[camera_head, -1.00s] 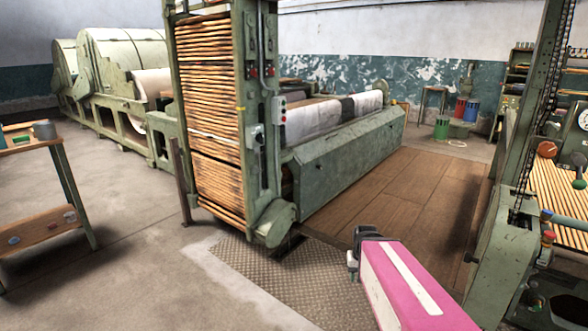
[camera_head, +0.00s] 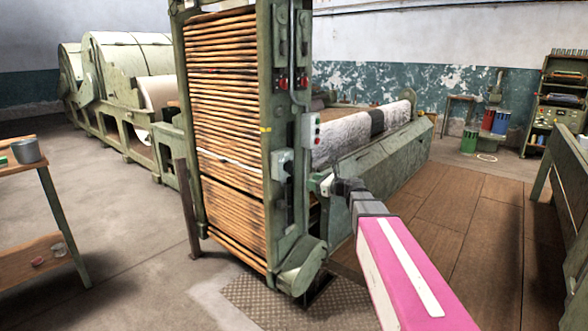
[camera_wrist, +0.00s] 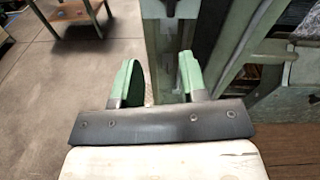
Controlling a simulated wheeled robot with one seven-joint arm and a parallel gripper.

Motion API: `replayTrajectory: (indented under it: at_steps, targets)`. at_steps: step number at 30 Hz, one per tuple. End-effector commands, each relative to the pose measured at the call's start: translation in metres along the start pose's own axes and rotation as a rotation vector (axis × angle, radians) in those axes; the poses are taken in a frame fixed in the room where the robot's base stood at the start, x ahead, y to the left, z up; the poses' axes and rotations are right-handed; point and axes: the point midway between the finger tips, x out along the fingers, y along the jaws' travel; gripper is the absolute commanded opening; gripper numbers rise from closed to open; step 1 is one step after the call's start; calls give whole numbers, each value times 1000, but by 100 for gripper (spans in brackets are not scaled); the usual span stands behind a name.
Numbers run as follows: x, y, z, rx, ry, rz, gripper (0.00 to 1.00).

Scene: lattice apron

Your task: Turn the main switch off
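A grey switch box (camera_head: 282,163) is mounted on the green post of the slatted lattice machine; which fitting is the main switch is not marked legibly. A pale button box with red and green buttons (camera_head: 312,130) sits to its right. Two red-tipped fittings (camera_head: 283,83) are higher on the post. My gripper (camera_head: 327,184) is to the right of the post and below the button box. In the wrist view my gripper (camera_wrist: 158,82) has its two green fingers apart, with nothing between them. A pale box (camera_wrist: 170,8) on the post is partly visible beyond them.
The wooden-slat lattice (camera_head: 222,120) fills the post's left side. A green machine housing (camera_head: 385,165) stands behind my gripper. A table (camera_head: 50,200) is at left. The plank floor (camera_head: 470,225) at right and concrete floor at left are clear.

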Motion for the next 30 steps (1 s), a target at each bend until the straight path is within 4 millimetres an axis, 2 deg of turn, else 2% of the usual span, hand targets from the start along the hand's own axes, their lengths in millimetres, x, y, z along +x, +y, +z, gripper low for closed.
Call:
replayTrajectory:
  at_steps: [3, 6, 11, 18, 24, 30]
  targets:
    - [4, -14, 18, 115, -69, -29, 39]
    - [8, -18, 25, 158, -94, -37, 39]
    - [24, -20, 27, 167, -98, -37, 39]
    - [68, -22, 31, 164, -97, -36, 39]
    - [97, -22, 34, 163, -97, -37, 39]
    - [110, -22, 35, 163, -96, -37, 39]
